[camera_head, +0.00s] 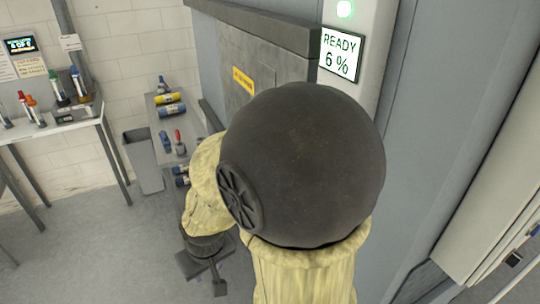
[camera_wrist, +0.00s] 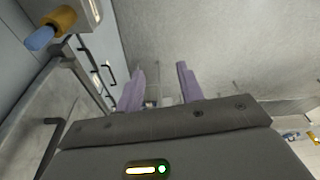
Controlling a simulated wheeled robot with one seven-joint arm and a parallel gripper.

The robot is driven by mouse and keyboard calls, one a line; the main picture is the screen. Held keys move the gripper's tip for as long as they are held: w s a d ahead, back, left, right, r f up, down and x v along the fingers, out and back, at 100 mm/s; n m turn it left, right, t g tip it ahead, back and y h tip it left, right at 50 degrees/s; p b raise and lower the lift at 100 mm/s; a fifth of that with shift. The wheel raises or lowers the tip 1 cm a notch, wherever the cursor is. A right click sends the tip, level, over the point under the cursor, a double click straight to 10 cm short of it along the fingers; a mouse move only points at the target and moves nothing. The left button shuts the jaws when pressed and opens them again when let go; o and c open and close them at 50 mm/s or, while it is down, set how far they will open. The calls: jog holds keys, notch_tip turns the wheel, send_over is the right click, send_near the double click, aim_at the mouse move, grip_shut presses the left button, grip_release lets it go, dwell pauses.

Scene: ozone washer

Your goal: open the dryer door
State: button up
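My gripper shows in the wrist view (camera_wrist: 160,84) with its two pale purple fingers apart and nothing between them. In the head view my own arm hides much of the middle, and the fingers cannot be made out clearly. A grey panel with a yellow label (camera_head: 236,58) stands behind my arm in the head view; I cannot tell if it is the dryer door. In the wrist view, a grey front with dark bar handles (camera_wrist: 108,74) lies left of the fingers, apart from them.
A lit screen (camera_head: 341,53) reads "READY 6 %" under a green light. A narrow bench (camera_head: 188,118) with yellow and blue cylinders, a grey bin (camera_head: 144,162) and a table with bottles (camera_head: 62,118) stand left. Open floor (camera_head: 95,235) lies at lower left. An orange-and-blue part (camera_wrist: 50,28) shows at upper left of the wrist view.

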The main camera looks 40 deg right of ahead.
jog(key=w+d+r+m+t+h+b, duration=0.1)
jog(key=w+r+m+t+h, duration=0.3)
jog(key=w, duration=0.7)
jog(key=w+d+r+m+t+b, duration=0.1)
jog(key=w+d+r+m+t, duration=0.3)
jog(key=w, duration=0.7)
jog(key=d+r+m+g+h, duration=0.1)
jog(key=d+r+m+h, duration=0.1)
jog(key=d+m+h, duration=0.5)
jog(key=s+m+g+h+b, duration=0.1)
jog(key=s+m+g+h, duration=0.2)
jog(key=s+g+h, duration=0.4)
jog(key=s+g, duration=0.1)
jog(key=g, duration=0.2)
jog(key=shift+s+a+r, duration=0.2)
jog(key=shift+s+r, duration=0.05)
jog(key=shift+s, duration=0.05)
jog(key=d+p, duration=0.5)
jog(key=d, duration=1.2)
jog(key=shift+s+d+p, duration=0.2)
jog(key=shift+s+p, duration=0.1)
jog(key=shift+p, duration=0.05)
